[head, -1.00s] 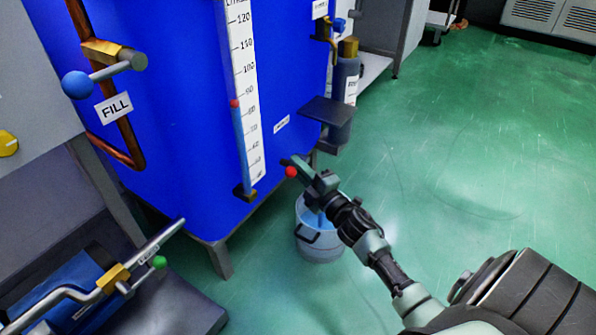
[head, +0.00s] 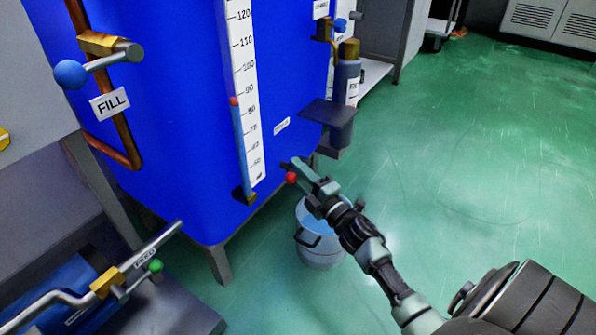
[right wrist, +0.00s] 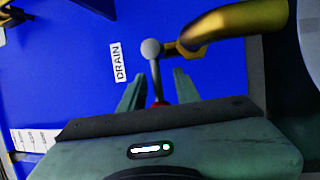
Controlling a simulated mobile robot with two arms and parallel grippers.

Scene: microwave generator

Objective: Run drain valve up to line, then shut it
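The blue tank (head: 180,150) carries a drain valve low on its right side. The valve's red knob (head: 291,177) shows beside my right gripper (head: 289,170). In the right wrist view the valve's lever (right wrist: 156,75) runs from a grey ball end to a red part, next to a brass pipe (right wrist: 228,28) and the DRAIN label (right wrist: 119,62). The fingers of my right gripper (right wrist: 160,85) stand apart on both sides of the lever. The sight gauge (head: 243,110) has a red marker (head: 233,101) between 80 and 90. My left gripper is out of view.
A bucket (head: 320,250) with pale blue contents stands on the floor below the valve. The FILL valve's blue knob (head: 70,74) is at upper left, and a green-knobbed FEED valve (head: 155,266) at lower left. The green floor (head: 480,150) is clear to the right.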

